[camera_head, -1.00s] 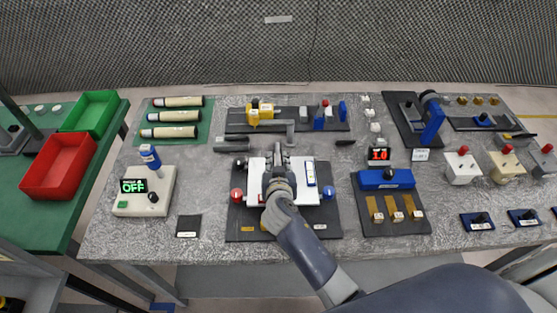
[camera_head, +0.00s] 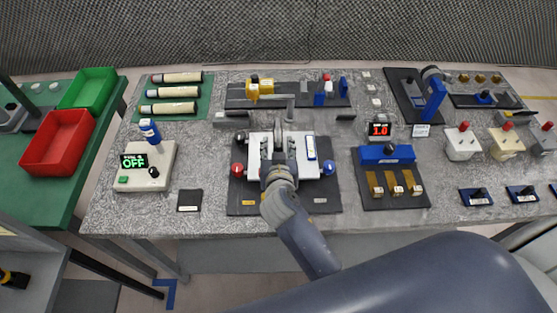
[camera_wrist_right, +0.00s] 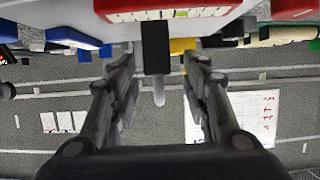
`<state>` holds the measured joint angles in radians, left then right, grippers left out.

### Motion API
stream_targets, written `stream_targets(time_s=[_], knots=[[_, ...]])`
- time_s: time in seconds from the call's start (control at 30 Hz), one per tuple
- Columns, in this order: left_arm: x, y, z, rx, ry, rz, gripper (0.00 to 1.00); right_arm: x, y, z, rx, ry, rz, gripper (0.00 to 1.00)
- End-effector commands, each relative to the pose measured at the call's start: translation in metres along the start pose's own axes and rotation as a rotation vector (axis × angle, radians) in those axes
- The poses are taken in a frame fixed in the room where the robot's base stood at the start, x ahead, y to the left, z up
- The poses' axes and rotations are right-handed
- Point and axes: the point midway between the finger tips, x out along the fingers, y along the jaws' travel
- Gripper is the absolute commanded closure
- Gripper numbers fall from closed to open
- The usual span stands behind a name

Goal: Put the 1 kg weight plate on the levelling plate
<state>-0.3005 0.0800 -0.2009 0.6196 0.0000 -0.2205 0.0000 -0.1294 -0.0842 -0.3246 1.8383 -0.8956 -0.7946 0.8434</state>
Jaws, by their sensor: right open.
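The levelling plate (camera_head: 325,166), a white plate between a red ball and a blue ball, sits on a dark mat at the middle of the bench. My right gripper (camera_head: 278,144) is open over its middle. In the wrist view the spread fingers (camera_wrist_right: 160,80) have a black block with a grey pin (camera_wrist_right: 157,55) between them, apart from both. This may be the 1 kg weight plate; I cannot tell. The levelling plate's white edge (camera_wrist_right: 235,17) crosses the top of that view, with a label and green bubble. My left gripper is not in view.
A blue fixture (camera_head: 386,153) stands to the right, a timer box (camera_head: 150,165) to the left. A small black pad (camera_head: 189,200) lies front left, with bare bench around it.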

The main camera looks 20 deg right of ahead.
Motion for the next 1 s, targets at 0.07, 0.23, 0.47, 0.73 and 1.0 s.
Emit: stream_targets(time_s=[0.07, 0.23, 0.47, 0.73, 1.0], knots=[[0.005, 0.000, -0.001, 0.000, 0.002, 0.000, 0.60, -0.014, 0.000, 0.002, 0.003, 0.000, -0.001, 0.57], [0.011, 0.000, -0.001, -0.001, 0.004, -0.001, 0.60, -0.042, 0.001, 0.002, 0.002, -0.001, 0.000, 0.57], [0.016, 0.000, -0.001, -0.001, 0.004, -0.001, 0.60, -0.064, 0.001, 0.000, 0.000, 0.001, 0.001, 0.57], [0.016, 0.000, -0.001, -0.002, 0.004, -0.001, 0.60, -0.068, 0.000, -0.001, -0.001, 0.001, 0.001, 0.57], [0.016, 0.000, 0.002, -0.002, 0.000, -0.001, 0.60, -0.067, 0.001, -0.001, -0.001, 0.001, 0.002, 0.57]])
